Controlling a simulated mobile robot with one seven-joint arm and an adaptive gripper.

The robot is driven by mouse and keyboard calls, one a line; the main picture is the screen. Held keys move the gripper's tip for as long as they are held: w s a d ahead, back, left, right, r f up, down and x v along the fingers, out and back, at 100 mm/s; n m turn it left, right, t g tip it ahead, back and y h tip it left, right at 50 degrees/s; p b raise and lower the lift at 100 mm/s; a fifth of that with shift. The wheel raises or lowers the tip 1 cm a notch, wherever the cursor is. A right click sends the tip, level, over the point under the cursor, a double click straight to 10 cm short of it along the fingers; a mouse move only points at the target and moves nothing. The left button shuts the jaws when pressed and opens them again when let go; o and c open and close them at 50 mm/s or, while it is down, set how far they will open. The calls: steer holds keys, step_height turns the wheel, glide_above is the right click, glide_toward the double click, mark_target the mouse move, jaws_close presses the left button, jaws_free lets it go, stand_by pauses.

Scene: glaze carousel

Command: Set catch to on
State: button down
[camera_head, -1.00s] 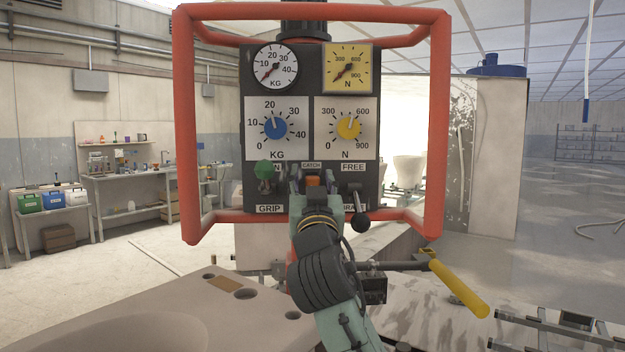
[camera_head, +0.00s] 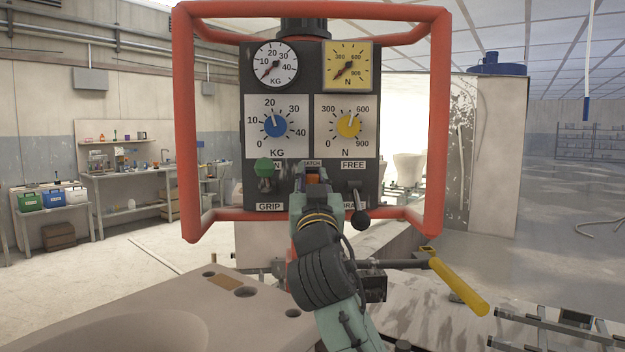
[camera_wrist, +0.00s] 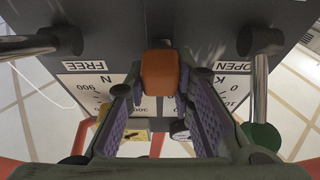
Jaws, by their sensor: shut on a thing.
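The catch is a small orange block (camera_head: 312,179) on the dark control panel (camera_head: 282,187), below the CATCH label (camera_head: 312,163). It shows larger in the wrist view (camera_wrist: 160,72). My gripper (camera_head: 312,172) has come up to the panel from below. In the wrist view its two purple-padded fingers (camera_wrist: 160,100) stand on either side of the orange block and are shut on it. The fingers hide parts of the block's sides and part of the label. I cannot read an on or off mark on it.
A green-knobbed lever (camera_head: 264,168) stands close on the left, and a black-knobbed lever (camera_head: 360,219) on the right. A red tubular frame (camera_head: 437,120) surrounds the panel. Dials sit above. A yellow handle (camera_head: 460,287) sticks out at lower right.

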step_height(320, 180, down, 4)
steer(key=b, duration=0.3)
steer(key=shift+f, duration=0.25)
steer(key=c, duration=1.4)
jaws_free()
steer(key=shift+o, duration=0.2)
steer(key=shift+s, duration=0.1)
steer(key=v, duration=1.1)
steer(key=shift+s, duration=0.4)
steer(key=shift+f, duration=0.1)
